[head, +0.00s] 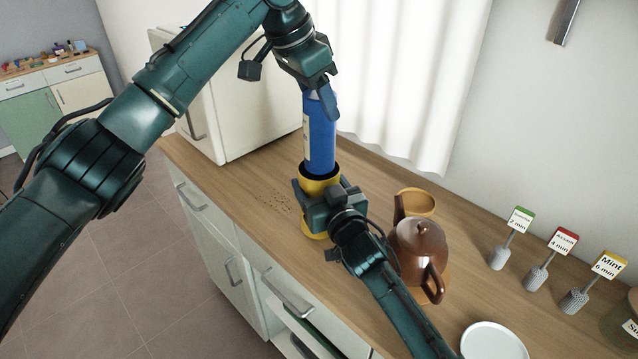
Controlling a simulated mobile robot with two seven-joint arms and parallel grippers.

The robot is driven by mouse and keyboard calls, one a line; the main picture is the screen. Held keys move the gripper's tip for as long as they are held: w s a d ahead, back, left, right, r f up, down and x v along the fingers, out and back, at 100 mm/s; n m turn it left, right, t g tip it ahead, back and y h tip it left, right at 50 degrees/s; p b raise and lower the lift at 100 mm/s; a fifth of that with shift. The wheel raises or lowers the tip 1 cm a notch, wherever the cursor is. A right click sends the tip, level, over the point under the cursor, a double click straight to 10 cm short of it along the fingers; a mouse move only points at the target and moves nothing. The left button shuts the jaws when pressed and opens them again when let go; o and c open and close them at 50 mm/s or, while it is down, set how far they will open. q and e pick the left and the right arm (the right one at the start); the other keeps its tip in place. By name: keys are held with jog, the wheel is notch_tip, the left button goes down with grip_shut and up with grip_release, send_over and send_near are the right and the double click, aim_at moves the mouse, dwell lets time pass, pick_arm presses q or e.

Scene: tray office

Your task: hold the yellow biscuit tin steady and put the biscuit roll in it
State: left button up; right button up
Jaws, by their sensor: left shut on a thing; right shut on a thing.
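The yellow biscuit tin (314,182) stands on the wooden counter, its middle largely hidden behind my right gripper. My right gripper (322,203) is shut on the tin from the near side. The biscuit roll (321,138) is a blue upright cylinder with a pale label on its left side. Its lower end is at the tin's mouth and appears to be inside the rim; how deep it sits is hidden. My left gripper (321,94) is above, pointing down, shut on the top of the roll.
Several tea signs (511,233) and a white plate (493,343) are further right. Crumbs (274,202) lie on clear counter (240,190) left of the tin. A white fridge-like box (240,110) stands behind left.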

pick_arm(q)
jog(key=shift+f, duration=1.35)
jog(key=o, duration=1.5)
jog(key=v, duration=1.2)
jog(key=shift+s, duration=0.1)
pick_arm(e)
jog(key=o, duration=1.1)
